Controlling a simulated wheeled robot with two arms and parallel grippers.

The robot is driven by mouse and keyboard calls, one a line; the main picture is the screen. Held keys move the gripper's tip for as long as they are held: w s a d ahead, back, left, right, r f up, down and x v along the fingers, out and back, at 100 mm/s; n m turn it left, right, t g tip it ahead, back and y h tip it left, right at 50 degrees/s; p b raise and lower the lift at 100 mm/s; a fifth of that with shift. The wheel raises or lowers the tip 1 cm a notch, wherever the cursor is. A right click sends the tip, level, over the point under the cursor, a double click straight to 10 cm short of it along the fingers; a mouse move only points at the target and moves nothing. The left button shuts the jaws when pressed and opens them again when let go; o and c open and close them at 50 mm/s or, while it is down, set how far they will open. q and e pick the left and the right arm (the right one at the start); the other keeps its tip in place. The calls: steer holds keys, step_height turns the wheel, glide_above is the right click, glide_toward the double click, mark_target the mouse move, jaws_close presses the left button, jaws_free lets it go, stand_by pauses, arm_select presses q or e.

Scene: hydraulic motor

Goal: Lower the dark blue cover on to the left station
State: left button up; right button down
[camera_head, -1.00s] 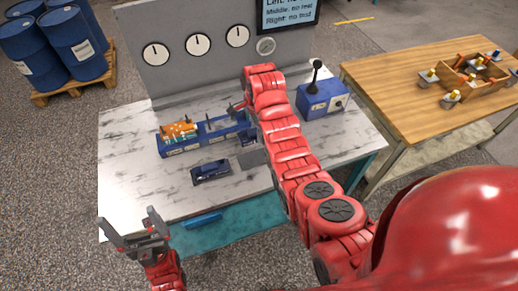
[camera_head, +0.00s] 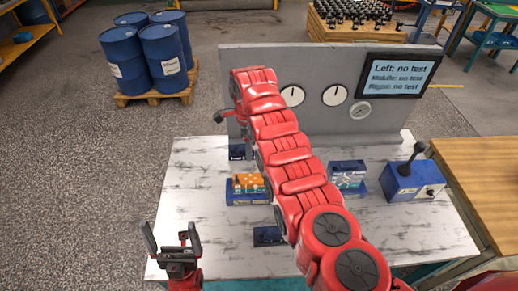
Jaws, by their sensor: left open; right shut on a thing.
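The left station (camera_head: 240,198) is a blue base with an orange part (camera_head: 250,180) in it, on the white worktop. My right arm reaches across the worktop from the lower right. Its gripper (camera_head: 241,140), mostly hidden behind my wrist, is shut on a dark blue cover (camera_head: 238,153). In the picture the cover appears just above and slightly left of the orange part, apart from it; its exact height is unclear. The right station (camera_head: 348,188) holds a grey-and-blue unit. My arm hides the middle station. My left gripper (camera_head: 172,240) is open and empty at the front left.
Another dark blue piece (camera_head: 267,237) lies on the worktop (camera_head: 205,215) in front, partly behind my arm. A blue lever box (camera_head: 412,182) stands at right.

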mark_target(250, 179)
steer(key=shift+s+d+f, duration=0.15)
steer(key=shift+s+f, duration=0.1)
steer(key=shift+f, duration=0.3)
steer(key=shift+w+f, duration=0.15)
steer(key=shift+f, duration=0.55)
step_height(250, 179, down, 5)
steer(key=b, duration=0.3)
steer(key=shift+f+b, duration=0.1)
steer(key=shift+b, duration=0.3)
step_height(250, 179, down, 4)
steer(key=b, duration=0.4)
steer(key=shift+f, duration=0.2)
steer(key=shift+f+b, duration=0.5)
steer(key=shift+b, duration=0.25)
steer(key=shift+c, duration=0.2)
jaws_free()
